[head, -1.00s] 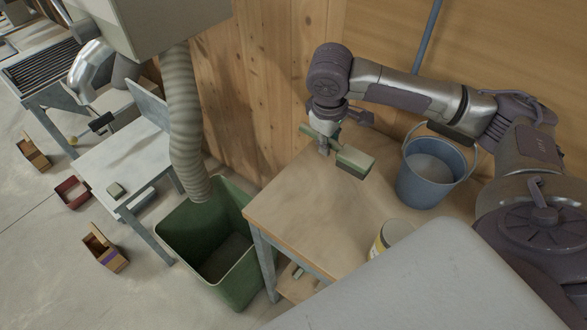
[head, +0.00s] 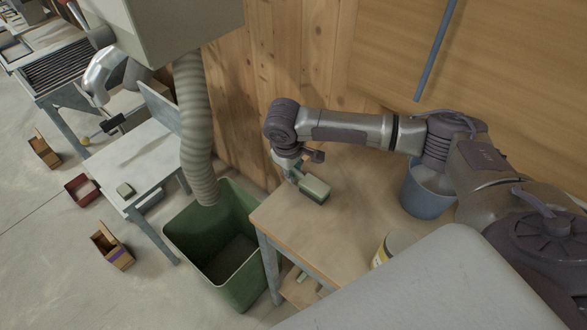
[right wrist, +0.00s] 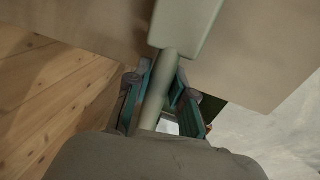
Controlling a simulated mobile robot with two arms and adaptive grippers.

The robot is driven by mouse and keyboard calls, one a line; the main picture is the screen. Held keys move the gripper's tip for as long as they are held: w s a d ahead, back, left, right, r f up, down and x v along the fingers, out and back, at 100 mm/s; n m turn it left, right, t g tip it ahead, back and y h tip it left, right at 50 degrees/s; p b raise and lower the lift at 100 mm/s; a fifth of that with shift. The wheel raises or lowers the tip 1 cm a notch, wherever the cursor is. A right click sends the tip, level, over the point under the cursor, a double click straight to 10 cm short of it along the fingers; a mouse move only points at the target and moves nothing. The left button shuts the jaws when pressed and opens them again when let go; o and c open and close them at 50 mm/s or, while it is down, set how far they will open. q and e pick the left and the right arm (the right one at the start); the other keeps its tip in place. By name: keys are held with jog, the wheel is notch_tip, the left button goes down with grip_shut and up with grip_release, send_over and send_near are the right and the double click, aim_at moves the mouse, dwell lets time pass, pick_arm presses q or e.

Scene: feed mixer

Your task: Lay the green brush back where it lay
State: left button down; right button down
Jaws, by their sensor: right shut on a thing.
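The green brush has a pale green block-shaped head (head: 315,190) and a round handle, seen in the right wrist view (right wrist: 157,92). My right gripper (head: 293,174) is shut on the handle; its two fingers also show on either side of it in the right wrist view (right wrist: 161,102). The head points away from the gripper, over the wooden tabletop (head: 305,232) near its back left part. I cannot tell whether the brush touches the top. The arm hides part of the handle in the head view. My left gripper is not in view.
A blue bucket (head: 424,198) stands right of the brush, partly behind my arm. A yellow-white tin (head: 392,247) stands at the front. A green bin (head: 213,255) stands left of the table, under a ribbed hose (head: 196,125). The wooden wall (head: 285,55) rises behind.

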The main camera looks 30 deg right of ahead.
jog(key=c, duration=1)
grip_release()
jog(key=shift+f, duration=0.1)
jog(key=v, duration=1.2)
jog(key=shift+b, duration=0.4)
jog(key=shift+s, duration=0.1)
